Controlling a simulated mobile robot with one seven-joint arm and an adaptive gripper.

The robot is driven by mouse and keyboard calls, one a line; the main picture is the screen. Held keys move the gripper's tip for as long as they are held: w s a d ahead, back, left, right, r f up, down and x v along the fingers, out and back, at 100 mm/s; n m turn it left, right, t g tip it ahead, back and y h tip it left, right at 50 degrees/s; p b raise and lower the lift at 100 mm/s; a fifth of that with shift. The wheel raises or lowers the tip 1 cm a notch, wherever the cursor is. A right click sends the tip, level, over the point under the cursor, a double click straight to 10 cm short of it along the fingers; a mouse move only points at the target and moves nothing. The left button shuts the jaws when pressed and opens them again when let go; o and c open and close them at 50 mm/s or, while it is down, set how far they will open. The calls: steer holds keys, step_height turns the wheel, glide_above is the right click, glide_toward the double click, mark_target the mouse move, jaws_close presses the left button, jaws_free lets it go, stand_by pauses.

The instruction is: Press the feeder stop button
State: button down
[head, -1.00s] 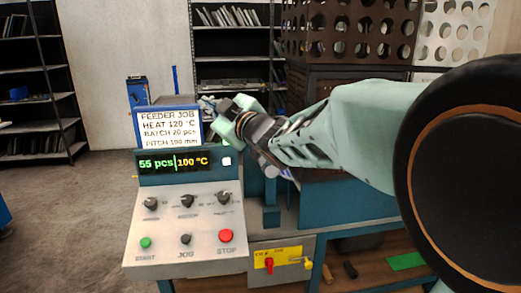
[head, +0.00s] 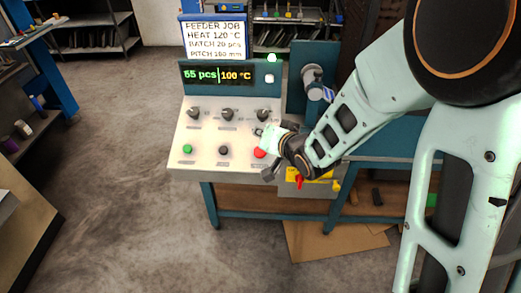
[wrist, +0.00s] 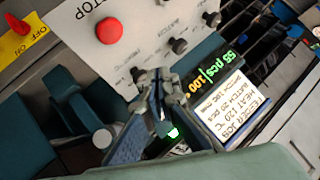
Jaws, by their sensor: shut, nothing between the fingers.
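My gripper is shut and empty, over the panel's right side close to the button. In the wrist view the red button (wrist: 109,30) shows whole, above and left of my closed fingertips (wrist: 160,82), with a clear offset in the picture. I see no contact with the button, though the exact height above the panel is hard to tell.
A green start button (head: 187,149), a black jog button (head: 223,151) and black knobs (head: 227,115) share the panel. The display (head: 218,75) reads 55 pcs and 100 °C, below a job card (head: 213,38). A yellow plate with a red switch (head: 299,181) sits right of the panel.

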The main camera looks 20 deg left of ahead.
mark_target(262, 155)
steer(key=shift+w+a+f+b, duration=0.1)
steer(key=shift+w+f+b, duration=0.35)
steer(key=shift+f+b, duration=0.75)
steer(key=shift+w+a+f+b, duration=0.1)
steer(key=shift+w+f+b, duration=0.35)
steer(key=shift+f+b, duration=0.75)
steer(key=shift+w+a+f+b, duration=0.1)
steer(key=shift+w+f+b, duration=0.45)
steer(key=shift+f, duration=1.2)
steer(key=shift+s+f, duration=0.1)
steer(key=shift+f+b, duration=0.35)
steer(key=shift+b, duration=0.2)
steer(key=shift+w+f+b, duration=0.3)
steer(key=shift+f+b, duration=0.25)
steer(key=shift+r, duration=0.15)
steer(key=shift+s+r+p, duration=0.3)
steer(key=shift+r+p, duration=0.3)
steer(key=shift+r, duration=0.2)
steer(key=r+p, duration=0.1)
steer(key=s+r+p, duration=0.1)
steer(key=r, duration=0.1)
steer(key=r+p, duration=0.1)
steer(key=shift+s+d+r, duration=0.15)
steer(key=shift+s+r, duration=0.1)
steer(key=shift+r, duration=0.15)
